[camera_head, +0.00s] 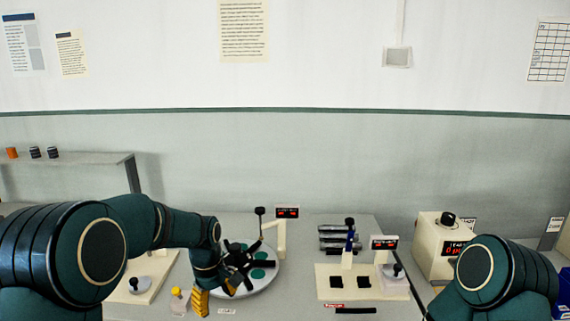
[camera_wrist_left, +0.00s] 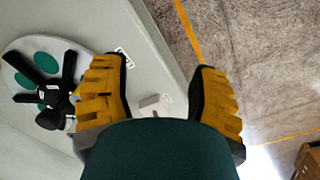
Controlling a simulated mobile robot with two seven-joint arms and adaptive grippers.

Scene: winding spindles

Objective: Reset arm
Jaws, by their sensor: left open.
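My left arm comes in from the left, and its gripper (camera_head: 214,297) with yellow-ribbed fingers hangs at the front edge of the round plate (camera_head: 268,284). In the left wrist view the two fingers (camera_wrist_left: 158,85) are wide apart with nothing between them. The pale plate with green pads also shows there (camera_wrist_left: 22,45), left of the fingers. A black several-armed piece with a knob (camera_wrist_left: 50,100) lies over it. My right arm shows at the lower right of the head view, but its gripper is outside the frame.
A white board (camera_head: 325,294) with black square pads stands right of the plate, by dark cylinders (camera_head: 338,238) and a red display (camera_head: 384,242). A cream box (camera_head: 432,246) stands farther right. Floor shows beyond the table edge.

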